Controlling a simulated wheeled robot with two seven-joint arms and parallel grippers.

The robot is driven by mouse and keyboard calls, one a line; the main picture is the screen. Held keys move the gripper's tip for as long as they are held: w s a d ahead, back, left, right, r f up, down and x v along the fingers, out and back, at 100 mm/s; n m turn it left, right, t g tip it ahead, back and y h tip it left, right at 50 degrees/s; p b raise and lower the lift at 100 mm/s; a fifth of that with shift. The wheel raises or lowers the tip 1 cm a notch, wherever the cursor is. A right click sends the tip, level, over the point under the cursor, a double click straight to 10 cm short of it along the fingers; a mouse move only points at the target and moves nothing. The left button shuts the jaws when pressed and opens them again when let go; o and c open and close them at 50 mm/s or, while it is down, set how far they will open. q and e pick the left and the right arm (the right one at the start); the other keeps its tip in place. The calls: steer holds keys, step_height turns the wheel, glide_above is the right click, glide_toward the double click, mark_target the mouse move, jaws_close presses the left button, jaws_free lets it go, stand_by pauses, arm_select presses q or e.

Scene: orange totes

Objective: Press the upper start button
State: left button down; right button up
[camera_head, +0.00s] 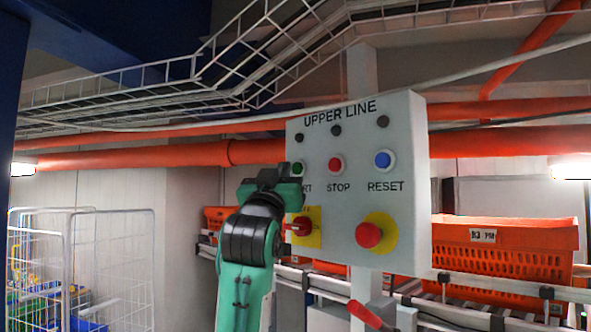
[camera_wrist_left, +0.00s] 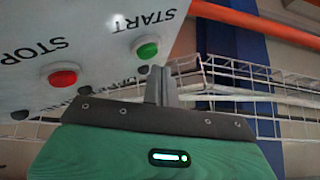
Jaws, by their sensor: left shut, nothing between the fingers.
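The control panel (camera_head: 345,225) is a light box marked UPPER LINE. Its green start button (camera_head: 298,168) is at the left of the row, partly covered by my left gripper (camera_head: 284,172). In the left wrist view the green start button (camera_wrist_left: 147,49) shows clearly beside the word START. My left gripper's fingers (camera_wrist_left: 160,82) are shut and empty, with their tips close to the button. I cannot tell whether they touch it. My right gripper is not in view.
The red stop button (camera_head: 335,165) and blue reset button (camera_head: 383,160) are on the same row. Below are a red emergency button (camera_head: 369,235) on yellow and a red rotary switch (camera_head: 301,226). An orange tote (camera_head: 505,250) stands on rails at right. A wire cage (camera_head: 112,262) is at left.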

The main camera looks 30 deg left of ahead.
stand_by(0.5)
arm_select(q)
steer(key=shift+w, duration=0.1)
steer(key=shift+w+d+h, duration=0.15)
steer(key=shift+w+h, duration=0.15)
stand_by(0.4)
